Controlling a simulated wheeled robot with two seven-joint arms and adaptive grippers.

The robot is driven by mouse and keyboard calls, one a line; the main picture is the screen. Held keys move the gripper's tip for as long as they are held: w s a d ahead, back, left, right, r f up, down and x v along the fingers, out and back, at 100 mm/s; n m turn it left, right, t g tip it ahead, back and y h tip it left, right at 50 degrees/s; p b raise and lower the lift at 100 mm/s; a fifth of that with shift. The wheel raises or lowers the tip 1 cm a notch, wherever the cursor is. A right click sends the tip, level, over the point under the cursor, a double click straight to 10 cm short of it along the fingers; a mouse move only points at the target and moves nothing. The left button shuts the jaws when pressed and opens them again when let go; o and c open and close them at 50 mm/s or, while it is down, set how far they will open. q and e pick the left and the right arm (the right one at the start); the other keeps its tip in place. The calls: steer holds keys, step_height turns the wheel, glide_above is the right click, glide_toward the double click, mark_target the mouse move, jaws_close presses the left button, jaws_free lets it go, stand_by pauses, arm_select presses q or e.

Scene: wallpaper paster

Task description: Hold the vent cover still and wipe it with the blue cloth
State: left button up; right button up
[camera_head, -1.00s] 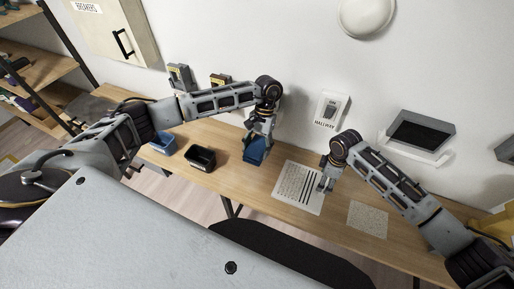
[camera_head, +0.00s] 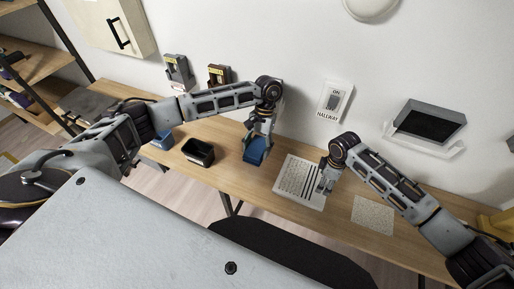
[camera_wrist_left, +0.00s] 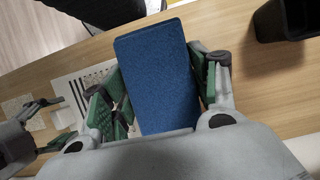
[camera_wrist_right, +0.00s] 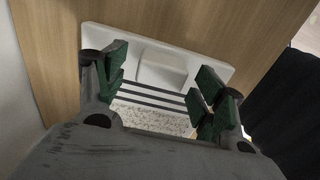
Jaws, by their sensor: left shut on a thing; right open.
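The vent cover (camera_head: 285,185), a white plate with dark slots and a speckled area, lies on the wooden table. In the right wrist view it (camera_wrist_right: 160,93) shows a raised white block. My right gripper (camera_head: 325,187) is open at the cover's right side, fingers pointing down; in the right wrist view its fingers (camera_wrist_right: 160,78) appear on either side of the block, and contact cannot be told. My left gripper (camera_head: 258,141) is shut on the blue cloth (camera_head: 254,154), a thick pad, left of the cover. The cloth (camera_wrist_left: 160,75) fills the space between its fingers in the left wrist view.
A black open bin (camera_head: 198,153) stands left of the cloth, and a blue container (camera_head: 162,141) is further left. A grey speckled sheet (camera_head: 373,214) lies right of the cover. A dark chair (camera_head: 285,255) is at the front edge. The wall holds a hallway switch (camera_head: 336,97) and an open vent frame (camera_head: 428,127).

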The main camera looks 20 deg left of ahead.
arm_select(q)
steer(key=shift+f+b, duration=0.65)
steer(key=shift+f, duration=0.15)
arm_select(e)
steer(key=shift+f, duration=0.8)
steer(key=shift+c, duration=0.4)
steer(key=c, duration=1.3)
steer(key=shift+c, duration=0.2)
steer(key=o, duration=1.4)
arm_select(q)
steer(key=shift+r, duration=0.1)
arm_select(e)
steer(key=shift+r, duration=0.15)
arm_select(q)
steer(key=shift+r+p, duration=1)
steer(key=shift+p, duration=0.1)
arm_select(e)
steer(key=shift+r, duration=0.8)
